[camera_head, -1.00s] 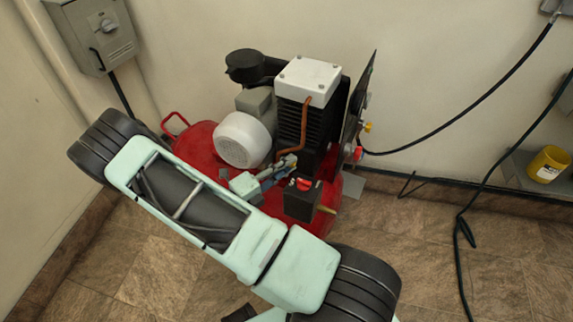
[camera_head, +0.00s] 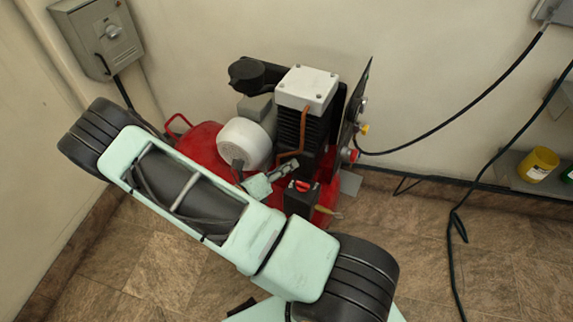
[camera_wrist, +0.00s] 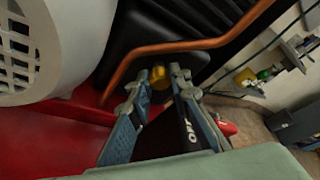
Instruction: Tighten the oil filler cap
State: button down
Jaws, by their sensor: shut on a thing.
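In the head view my gripper (camera_head: 285,168) is at the pump's lower front, and the cap cannot be made out there. The compressor (camera_head: 309,92) has a grey-white head and a red tank (camera_head: 196,146).
A copper pipe (camera_wrist: 180,47) runs just above the fingers. A white vented motor cover (camera_wrist: 75,45) is close on the left. A black box with a red switch (camera_head: 302,197) stands just right of my gripper. A yellow tub (camera_head: 540,162) is far right.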

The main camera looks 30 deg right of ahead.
jog(key=shift+m, duration=0.3)
dwell(0.4)
jog(key=c, duration=1.8)
grip_release()
jog(key=shift+o, duration=0.2)
jog(key=shift+a, duration=0.1)
jog(key=v, duration=1.1)
jog(key=shift+s+a+r, duration=0.25)
jog(key=shift+s+a, duration=0.05)
